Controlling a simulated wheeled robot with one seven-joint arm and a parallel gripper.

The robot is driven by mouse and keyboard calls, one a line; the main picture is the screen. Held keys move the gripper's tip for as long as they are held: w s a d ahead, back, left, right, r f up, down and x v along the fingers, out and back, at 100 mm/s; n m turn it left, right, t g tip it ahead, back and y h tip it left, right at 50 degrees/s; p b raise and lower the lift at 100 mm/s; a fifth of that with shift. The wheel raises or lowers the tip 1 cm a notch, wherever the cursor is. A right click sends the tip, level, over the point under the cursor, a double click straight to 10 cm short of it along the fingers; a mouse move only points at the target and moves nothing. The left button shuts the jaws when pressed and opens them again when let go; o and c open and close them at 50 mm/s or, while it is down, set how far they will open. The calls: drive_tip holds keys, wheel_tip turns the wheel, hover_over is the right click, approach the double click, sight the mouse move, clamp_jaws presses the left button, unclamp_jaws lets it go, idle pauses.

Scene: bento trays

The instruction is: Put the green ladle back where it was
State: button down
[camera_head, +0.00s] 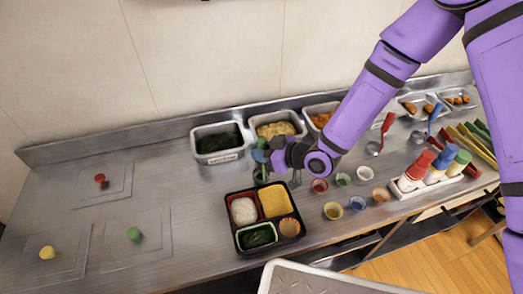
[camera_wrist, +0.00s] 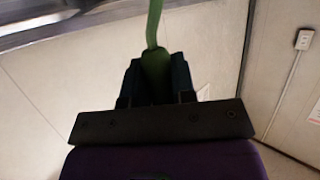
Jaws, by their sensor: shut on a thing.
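The green ladle (camera_head: 260,144) is in my gripper (camera_head: 268,157), in front of the back pans and just behind the bento tray. In the wrist view its green handle (camera_wrist: 154,25) rises from between the two dark fingers (camera_wrist: 155,80), which are shut on it. A red ladle (camera_head: 387,122) and a blue ladle (camera_head: 434,113) rest at the right rear of the counter, apart from my gripper.
The bento tray (camera_head: 228,213) holds rice, yellow food and greens. Behind stand a pan of dark greens (camera_head: 219,157) and a pan of yellow food (camera_head: 277,125). Several small cups (camera_head: 333,210) and a bottle rack (camera_head: 409,191) are right. The counter's left has mats with coloured knobs (camera_head: 134,234).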

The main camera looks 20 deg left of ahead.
drive_tip(key=shift+f, duration=0.15)
drive_tip(key=c, duration=0.9)
unclamp_jaws()
drive_tip(key=shift+c, duration=0.2)
drive_tip(key=shift+d+r, duration=0.1)
drive_tip(key=shift+r, duration=0.1)
drive_tip(key=v, duration=1.1)
drive_tip(key=shift+d+r, duration=0.15)
drive_tip(key=shift+d, duration=0.2)
